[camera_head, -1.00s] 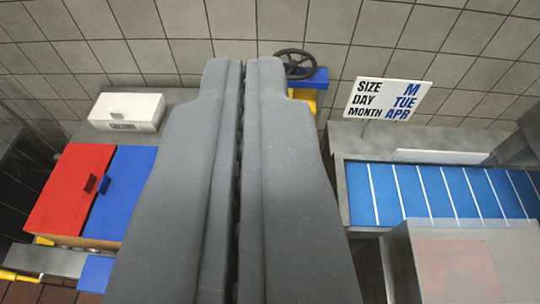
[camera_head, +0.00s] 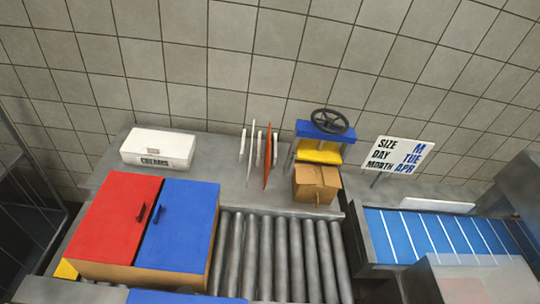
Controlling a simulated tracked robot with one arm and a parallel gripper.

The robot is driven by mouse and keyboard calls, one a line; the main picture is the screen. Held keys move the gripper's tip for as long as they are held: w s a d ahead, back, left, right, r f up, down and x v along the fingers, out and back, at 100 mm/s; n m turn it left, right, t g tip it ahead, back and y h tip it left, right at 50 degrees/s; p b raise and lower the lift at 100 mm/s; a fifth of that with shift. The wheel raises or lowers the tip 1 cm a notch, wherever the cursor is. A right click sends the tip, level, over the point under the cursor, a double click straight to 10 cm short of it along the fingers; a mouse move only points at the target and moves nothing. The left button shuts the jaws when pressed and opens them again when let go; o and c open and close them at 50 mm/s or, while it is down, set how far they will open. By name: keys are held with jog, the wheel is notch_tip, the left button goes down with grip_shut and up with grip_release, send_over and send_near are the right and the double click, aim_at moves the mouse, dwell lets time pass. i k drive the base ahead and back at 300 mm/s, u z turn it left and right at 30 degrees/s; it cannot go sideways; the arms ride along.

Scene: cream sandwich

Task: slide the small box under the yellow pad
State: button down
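The small brown cardboard box (camera_head: 314,185) stands at the front of the press, at the back end of the roller conveyor. The yellow pad (camera_head: 319,157) hangs under the blue beam (camera_head: 311,131) of the press, just behind and above the box. A black handwheel (camera_head: 329,121) tops the press. The box's top shows in front of the pad; I cannot tell whether its back edge reaches beneath it. My gripper is out of view.
The grey rollers (camera_head: 278,255) are bare. Red (camera_head: 112,218) and blue (camera_head: 180,225) lids are at left, a white case (camera_head: 157,147) behind. Upright thin pieces (camera_head: 267,158) stand left of the press. A sign (camera_head: 397,155) and a blue striped belt (camera_head: 412,236) are at right.

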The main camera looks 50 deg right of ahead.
aim_at(316, 183)
jog(key=u, duration=0.85)
jog(key=k, duration=1.35)
jog(key=z, duration=1.3)
jog(key=i, duration=1)
jog(key=u, duration=0.05)
